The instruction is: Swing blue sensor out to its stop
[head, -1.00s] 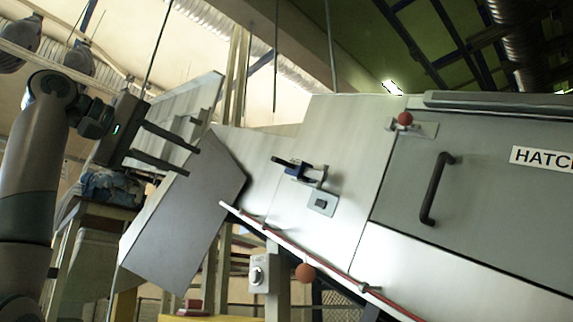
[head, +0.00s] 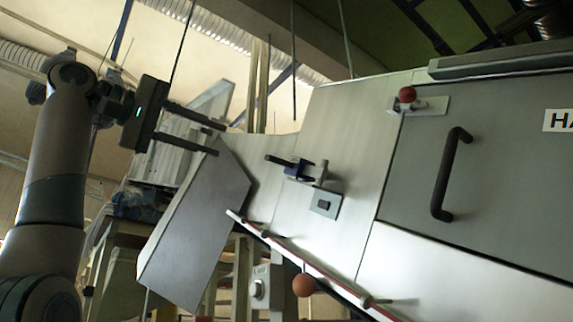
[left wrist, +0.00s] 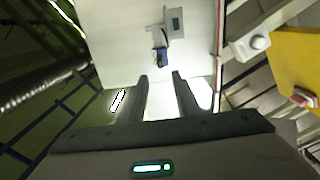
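The blue sensor (head: 297,169) sits on a bracket on the pale machine panel, with a dark rod pointing left from it. In the left wrist view the blue sensor (left wrist: 160,56) shows ahead of the fingers, beyond their tips. My left gripper (head: 222,139) is open and empty, to the left of the sensor and apart from it. It also shows in the left wrist view (left wrist: 162,77) with a clear gap between its fingers. A grey plate with a small dark square (head: 324,205) is fixed just below the sensor. My right gripper is not in view.
A hatch door with a black handle (head: 449,174) and a red knob (head: 407,94) lies to the right. A red-edged rail (head: 290,250) and an orange ball (head: 303,285) are below. A slanted grey panel (head: 196,228) stands under my left gripper.

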